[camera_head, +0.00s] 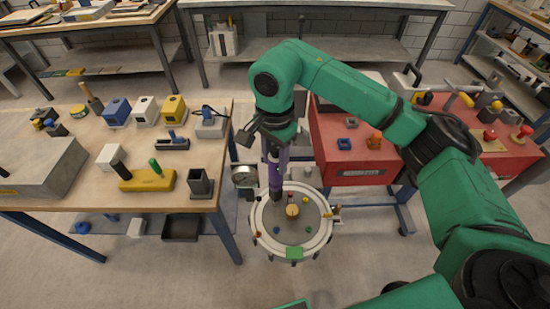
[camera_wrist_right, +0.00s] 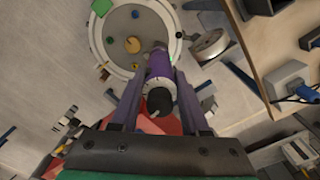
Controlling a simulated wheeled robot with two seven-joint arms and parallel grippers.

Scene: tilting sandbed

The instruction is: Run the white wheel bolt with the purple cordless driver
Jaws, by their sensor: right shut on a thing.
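The purple cordless driver (camera_head: 275,168) hangs nose down from my right gripper (camera_head: 272,142). In the right wrist view the driver (camera_wrist_right: 159,66) sits between the two fingers of the gripper (camera_wrist_right: 157,90), which is shut on it. The driver's nose is over the upper left part of the round sandbed (camera_head: 262,243), near its rim; I cannot tell whether it touches anything. Small coloured knobs or bolts dot the bed. I cannot pick out a white bolt; it may be hidden or blend into the pale rim. My left gripper is out of view.
A silver handwheel (camera_head: 244,176) stands close left of the bed. A wooden workbench (camera_head: 75,200) with blocks and tools is on the left. A red cabinet (camera_head: 350,160) is behind and right of the bed. Floor in front of the bed is open.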

